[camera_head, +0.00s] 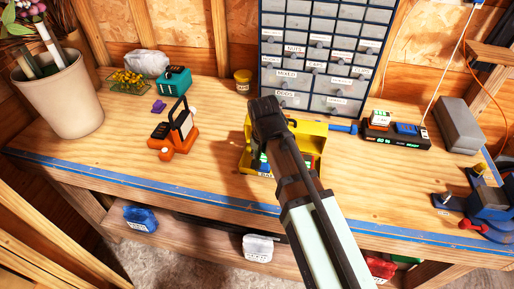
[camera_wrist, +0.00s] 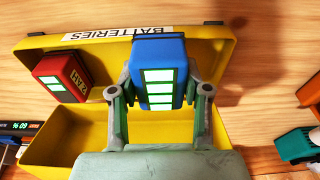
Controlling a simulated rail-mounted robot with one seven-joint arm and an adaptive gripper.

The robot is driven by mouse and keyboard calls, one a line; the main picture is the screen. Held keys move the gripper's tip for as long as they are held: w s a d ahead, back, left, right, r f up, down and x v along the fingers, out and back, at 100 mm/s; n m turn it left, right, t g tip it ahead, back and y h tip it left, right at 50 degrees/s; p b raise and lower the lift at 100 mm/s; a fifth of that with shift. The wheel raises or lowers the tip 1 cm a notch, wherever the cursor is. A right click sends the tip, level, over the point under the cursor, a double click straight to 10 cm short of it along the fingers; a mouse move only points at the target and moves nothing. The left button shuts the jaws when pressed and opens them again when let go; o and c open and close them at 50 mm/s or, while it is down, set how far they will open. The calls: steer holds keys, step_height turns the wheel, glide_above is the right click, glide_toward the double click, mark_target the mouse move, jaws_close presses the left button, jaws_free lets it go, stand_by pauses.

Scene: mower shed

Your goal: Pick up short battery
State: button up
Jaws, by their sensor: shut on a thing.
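In the wrist view, my gripper (camera_wrist: 160,95) is shut on a blue battery (camera_wrist: 158,62) with a column of bright green bars on its face, one finger on each side. The yellow box (camera_wrist: 60,140) labelled BATTERIES lies around and behind it; I cannot tell how far the battery is clear of the box. A red battery (camera_wrist: 62,77) with green bars sits tilted at the left of the box. In the head view, my arm covers most of the yellow box (camera_head: 312,128) and hides my fingertips.
A black charger (camera_head: 398,139) holding batteries stands right of the box, near a grey block (camera_head: 460,124). A drawer cabinet (camera_head: 325,55) stands behind. An orange work light (camera_head: 176,132) and teal case (camera_head: 174,80) are left. The bench front left is clear.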

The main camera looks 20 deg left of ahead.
steer(key=s+d+p, duration=0.1)
steer(key=s+d, duration=0.2)
steer(key=d, duration=0.1)
steer(key=s+d, duration=0.4)
steer(key=shift+f+p, duration=0.1)
steer(key=shift+p, duration=0.25)
steer(key=shift+w+a+f+b, duration=0.1)
steer(key=shift+w+f+b, duration=0.15)
steer(key=shift+b, duration=0.85)
steer(key=b, duration=0.3)
steer(key=shift+f, duration=0.1)
steer(key=s+d+b, duration=0.1)
steer(key=b, duration=0.4)
steer(key=shift+d, duration=0.15)
steer(key=shift+s+d+r+b, duration=0.3)
steer(key=shift+s+r+b, duration=0.1)
steer(key=shift+b, duration=0.6)
